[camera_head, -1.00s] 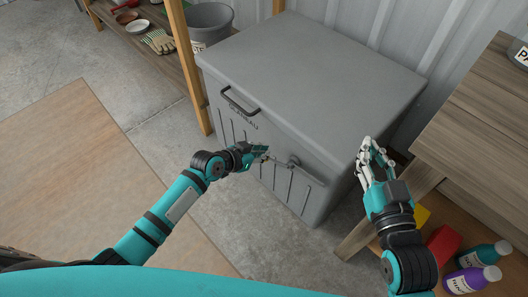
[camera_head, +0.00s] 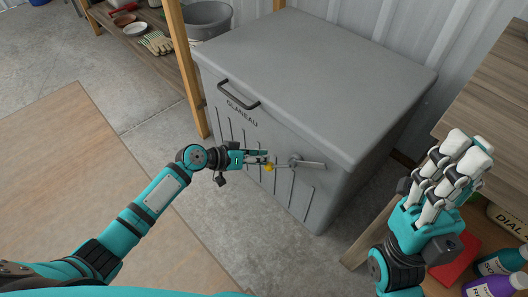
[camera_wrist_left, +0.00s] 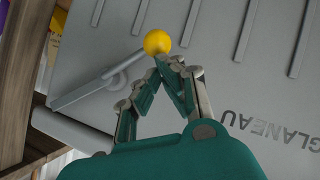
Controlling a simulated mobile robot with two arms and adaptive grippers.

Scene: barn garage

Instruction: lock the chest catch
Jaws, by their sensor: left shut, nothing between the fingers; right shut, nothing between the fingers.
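The grey chest (camera_head: 300,70) stands with its lid down on the body. Its catch (camera_head: 305,163) is a grey lever and pivot on the front, near the right corner. A yellow ball knob (camera_head: 268,167) shows left of the pivot. In the left wrist view the knob (camera_wrist_left: 157,42) is at the tip of my left gripper (camera_wrist_left: 168,62), beside the catch's grey bar (camera_wrist_left: 95,82). My left gripper (camera_head: 266,157) is shut and empty; touching or just apart, I cannot tell. My right gripper (camera_head: 465,150) is shut and empty, right of the chest.
A wooden bench (camera_head: 492,75) with bottles below stands at right, near my right arm. A wooden post (camera_head: 183,70), grey bucket (camera_head: 208,20) and shelf are behind left. A wooden board (camera_head: 70,150) lies at left. Concrete floor is clear before the chest.

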